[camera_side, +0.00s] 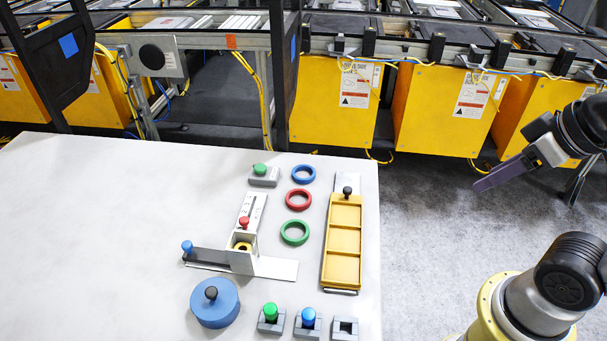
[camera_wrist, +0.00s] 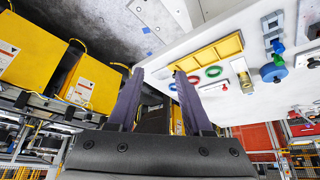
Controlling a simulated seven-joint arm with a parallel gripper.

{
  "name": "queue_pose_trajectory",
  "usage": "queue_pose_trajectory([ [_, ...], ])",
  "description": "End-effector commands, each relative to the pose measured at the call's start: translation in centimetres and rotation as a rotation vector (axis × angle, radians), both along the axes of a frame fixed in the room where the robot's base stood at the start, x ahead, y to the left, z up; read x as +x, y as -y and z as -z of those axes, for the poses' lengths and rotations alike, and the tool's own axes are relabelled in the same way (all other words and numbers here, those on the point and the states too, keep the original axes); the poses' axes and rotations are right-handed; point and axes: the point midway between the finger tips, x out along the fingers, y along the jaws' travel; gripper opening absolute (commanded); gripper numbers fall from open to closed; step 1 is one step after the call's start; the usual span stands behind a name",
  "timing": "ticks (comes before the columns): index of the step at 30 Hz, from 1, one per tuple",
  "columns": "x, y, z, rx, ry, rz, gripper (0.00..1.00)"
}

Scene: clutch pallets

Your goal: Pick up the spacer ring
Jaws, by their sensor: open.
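Three flat rings lie in a column on the white table: a blue ring (camera_side: 294,170), a red ring (camera_side: 290,202) and a green ring (camera_side: 284,236). A brass-yellow ring-like part (camera_side: 243,247) sits inside a white block fixture (camera_side: 233,263). I cannot tell which of these is the spacer ring. My gripper (camera_side: 479,186) is open and empty, raised off the table's right side, well away from the rings. In the wrist view, the two purple-grey fingers (camera_wrist: 159,73) stand apart, with the green ring (camera_wrist: 213,71) beyond the right finger.
A yellow three-section tray (camera_side: 344,284) with a black knob lies right of the rings. A blue knobbed cylinder (camera_side: 215,306), a grey block with green knob (camera_side: 264,181) and several small grey holders stand nearby. The table's left part (camera_side: 90,240) is clear. Yellow machine boxes (camera_side: 445,115) stand behind.

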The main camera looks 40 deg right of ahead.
Motion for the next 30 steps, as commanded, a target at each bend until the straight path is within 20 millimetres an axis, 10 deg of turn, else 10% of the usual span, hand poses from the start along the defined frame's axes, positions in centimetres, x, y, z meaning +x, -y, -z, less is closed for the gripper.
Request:
queue_pose_trajectory([
  [7, 0.0, 0.0, 0.0, 0.0, 0.0, 0.0, 0.5],
  [15, 0.0, 0.0, 0.0, 0.0, 0.0, 0.0, 0.99],
  [30, -0.1, 0.0, -0.9, -0.115, -0.007, -0.217, 1.0],
])
